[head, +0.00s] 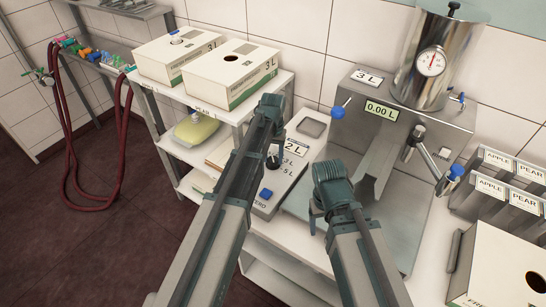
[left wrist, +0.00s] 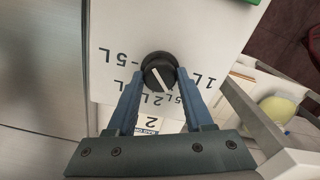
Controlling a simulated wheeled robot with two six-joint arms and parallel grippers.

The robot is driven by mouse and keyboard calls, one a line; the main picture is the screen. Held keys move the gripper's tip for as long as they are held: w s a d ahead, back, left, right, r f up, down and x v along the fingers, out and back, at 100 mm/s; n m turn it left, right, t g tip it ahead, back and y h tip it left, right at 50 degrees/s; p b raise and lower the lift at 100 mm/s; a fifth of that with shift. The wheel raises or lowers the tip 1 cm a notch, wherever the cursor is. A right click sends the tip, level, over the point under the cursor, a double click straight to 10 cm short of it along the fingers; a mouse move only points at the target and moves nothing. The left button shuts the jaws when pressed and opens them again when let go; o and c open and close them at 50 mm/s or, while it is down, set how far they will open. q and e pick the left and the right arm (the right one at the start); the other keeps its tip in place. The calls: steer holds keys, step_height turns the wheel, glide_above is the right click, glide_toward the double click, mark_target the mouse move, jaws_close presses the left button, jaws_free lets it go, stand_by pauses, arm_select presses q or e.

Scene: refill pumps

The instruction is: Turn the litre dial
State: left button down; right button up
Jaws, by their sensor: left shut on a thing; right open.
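The litre dial is a round black knob with a white pointer line, seen in the left wrist view (left wrist: 158,73). It sits on a pale panel with litre labels around it. The pointer lies slanted; I cannot tell which end marks the setting. My left gripper (head: 272,158) is shut on the dial, one finger on each side, as the left wrist view shows. In the head view it largely hides the dial and some labels. My right gripper (head: 330,196) is open and empty, in front of the steel pump.
The steel pump (head: 400,145) has a display (head: 381,111) reading 0.00 L, a 3 L sign (head: 367,77) and a blue-tipped lever (head: 432,160).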

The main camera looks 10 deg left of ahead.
mark_target(273, 159)
arm_select(q)
steer(key=n, duration=0.4)
steer(key=shift+n, duration=2.5)
steer(key=shift+c, duration=1.5)
jaws_free()
steer(key=shift+r, duration=0.15)
arm_select(e)
steer(key=shift+r, duration=0.1)
arm_select(q)
step_height(273, 159, up, 14)
steer(key=p, duration=1.4)
steer(key=shift+f, duration=0.25)
arm_select(e)
step_height(273, 159, up, 14)
steer(key=shift+f, duration=0.2)
